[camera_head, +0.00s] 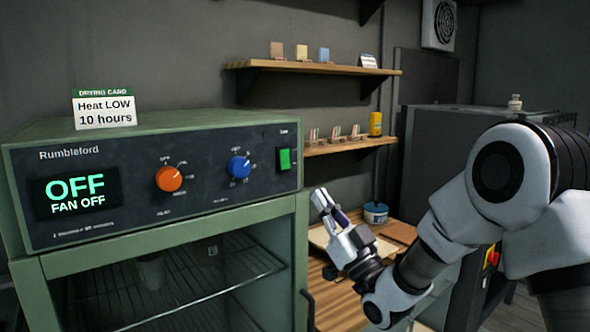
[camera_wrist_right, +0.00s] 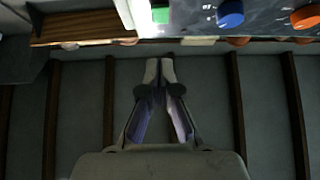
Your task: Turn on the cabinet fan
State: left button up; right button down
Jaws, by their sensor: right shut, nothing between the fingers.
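The green drying cabinet (camera_head: 150,122) stands at the left, and its dark panel shows "OFF" and "FAN OFF" on the display (camera_head: 77,195). The panel has an orange knob (camera_head: 169,179), a blue knob (camera_head: 239,167) and a green rocker switch (camera_head: 285,159) at its right end. My right gripper (camera_head: 322,200) is shut and empty, just right of the panel and a little below the switch, apart from it. In the right wrist view, the gripper (camera_wrist_right: 160,68) shows its fingertips together, and the green switch (camera_wrist_right: 160,16) shows at the top edge. My left gripper is not in view.
A card (camera_head: 103,109) reading "Heat LOW 10 hours" stands on the cabinet. Wire racks (camera_head: 200,275) show inside it. A wooden bench (camera_head: 335,300) with a blue-labelled tub (camera_head: 376,213) lies behind my right arm. Wall shelves (camera_head: 315,68) hold small pieces.

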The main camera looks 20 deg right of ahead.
aim_at(285, 161)
jog(key=w+a+r+p, duration=0.1)
jog(key=w, duration=0.1)
jog(key=w+a+r+p, duration=0.1)
jog(key=w+p, duration=0.1)
jog(key=w, duration=0.1)
jog(key=w+a+r+p, duration=0.1)
jog(key=w, duration=0.1)
jog(key=shift+w+r, duration=0.35)
jog(key=shift+w, duration=0.05)
jog(key=shift+w+a+f, duration=0.1)
jog(key=shift+w+f, duration=0.1)
jog(key=shift+w, duration=0.15)
jog(key=shift+s, duration=0.15)
